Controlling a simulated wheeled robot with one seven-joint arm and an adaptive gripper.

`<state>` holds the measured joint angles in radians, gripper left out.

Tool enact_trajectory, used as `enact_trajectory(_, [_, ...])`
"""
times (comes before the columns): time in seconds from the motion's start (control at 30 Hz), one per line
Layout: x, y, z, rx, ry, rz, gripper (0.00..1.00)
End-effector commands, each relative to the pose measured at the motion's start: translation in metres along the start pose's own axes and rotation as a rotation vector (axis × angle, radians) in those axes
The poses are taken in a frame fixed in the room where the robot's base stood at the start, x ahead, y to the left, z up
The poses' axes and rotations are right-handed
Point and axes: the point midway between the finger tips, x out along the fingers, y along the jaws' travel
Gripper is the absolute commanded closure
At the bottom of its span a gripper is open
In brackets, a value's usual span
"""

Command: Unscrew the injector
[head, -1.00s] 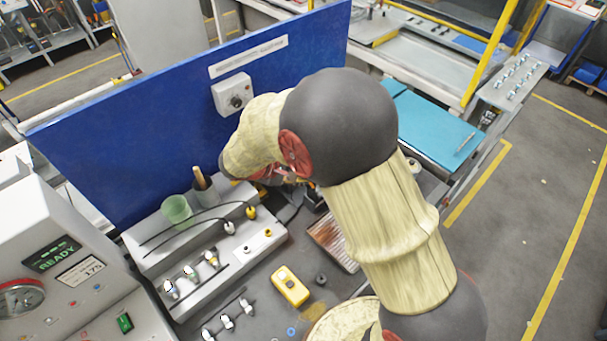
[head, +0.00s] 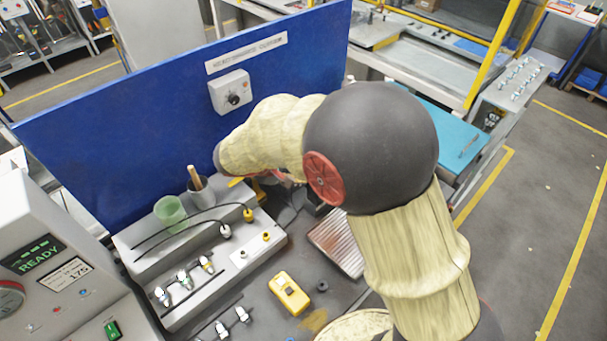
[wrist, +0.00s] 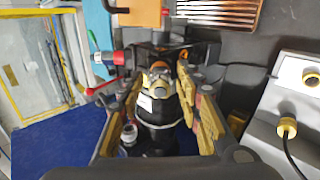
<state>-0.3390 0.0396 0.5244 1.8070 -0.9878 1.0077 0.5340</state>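In the wrist view a dark cylindrical body with a brass-coloured, nozzle-like top (wrist: 160,88), probably the injector, stands between the fingers of my gripper (wrist: 160,92). The two yellow-padded fingers lie on its left and right, spread apart, with gaps seeming to show beside it. A dark fixture is just beyond it; whether they are joined I cannot tell. In the head view my arm hides most of the gripper and the injector. Several small metal injector-like parts (head: 185,280) stand in a grey rack (head: 190,312) at the lower left.
A blue panel (head: 120,120) stands behind the bench. A green cup (head: 170,211), a dark cup (head: 201,192) and cables with yellow and white ends are near the rack. A yellow device (head: 289,293) and a ribbed tray (head: 338,245) lie on the bench. A red-ended part (wrist: 118,58) is beside the fixture.

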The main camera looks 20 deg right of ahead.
Motion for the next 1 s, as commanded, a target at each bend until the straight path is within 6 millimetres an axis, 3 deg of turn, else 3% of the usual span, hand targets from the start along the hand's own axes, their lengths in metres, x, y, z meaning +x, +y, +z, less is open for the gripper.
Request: enact_trajectory(1.0, [0.0017,-0.0015,-0.0003,0.274,0.000,0.000,0.65])
